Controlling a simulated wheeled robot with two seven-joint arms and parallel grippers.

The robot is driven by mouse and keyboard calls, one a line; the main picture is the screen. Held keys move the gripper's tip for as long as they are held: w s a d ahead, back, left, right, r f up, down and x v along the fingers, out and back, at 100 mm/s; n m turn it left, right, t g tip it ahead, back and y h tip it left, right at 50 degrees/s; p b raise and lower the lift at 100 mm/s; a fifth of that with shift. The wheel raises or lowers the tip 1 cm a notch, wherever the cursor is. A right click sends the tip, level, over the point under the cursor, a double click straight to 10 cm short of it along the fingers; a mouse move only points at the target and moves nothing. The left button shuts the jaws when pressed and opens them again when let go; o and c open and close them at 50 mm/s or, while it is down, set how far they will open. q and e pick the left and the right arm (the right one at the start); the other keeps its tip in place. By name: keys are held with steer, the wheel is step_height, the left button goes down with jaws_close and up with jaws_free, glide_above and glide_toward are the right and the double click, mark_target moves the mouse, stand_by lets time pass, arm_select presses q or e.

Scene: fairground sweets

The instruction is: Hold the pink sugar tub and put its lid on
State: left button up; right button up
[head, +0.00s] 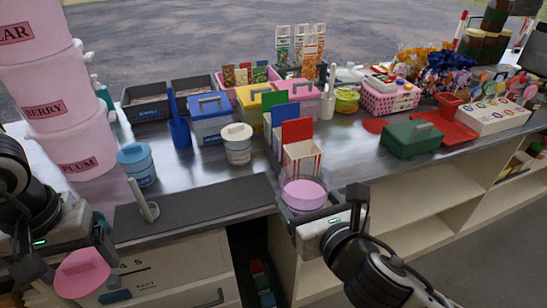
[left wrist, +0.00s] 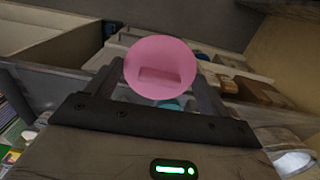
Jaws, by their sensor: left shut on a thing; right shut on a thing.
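The pink sugar tub (head: 304,193) is a clear round tub with pink sugar inside, its top uncovered, near the counter's front edge in the head view. My right gripper (head: 308,214) is shut on it from the front. The tub looks upright; whether its base touches anything is hidden. The round pink lid (head: 82,273) is at the lower left, in front of the counter, well apart from the tub. My left gripper (head: 64,268) is shut on the lid. In the left wrist view the lid (left wrist: 160,60) sits between the two fingers, with its raised bar handle showing.
A red-and-white striped box (head: 302,158) stands just behind the tub. A blue-lidded tub (head: 137,165), a cream-lidded tub (head: 237,145) and a dark mat (head: 190,208) with a scoop (head: 146,205) lie between the grippers. Tall pink buckets (head: 75,140) stand at the left.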

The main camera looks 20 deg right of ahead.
steer(key=a+r+n+g+y, duration=0.1)
steer(key=a+n+g+y, duration=0.2)
steer(key=a+n+y, duration=0.5)
steer(key=w+a+y, duration=0.1)
steer(key=a+y, duration=0.1)
steer(key=a, duration=0.4)
steer(key=shift+g, duration=0.4)
steer(key=shift+r, duration=0.1)
arm_select(q)
steer(key=w+d+r+n, duration=0.1)
steer(key=d+r+n, duration=0.1)
steer(key=d+r, duration=0.8)
steer(key=w+d+r+n, duration=0.1)
steer(key=d+r, duration=0.5)
steer(key=d, duration=0.7)
step_height(320, 180, down, 6)
steer(key=shift+s+f, duration=0.15)
steer(key=shift+f, duration=0.1)
steer(key=shift+f, duration=0.2)
stand_by(0.3)
steer(key=o, duration=0.9)
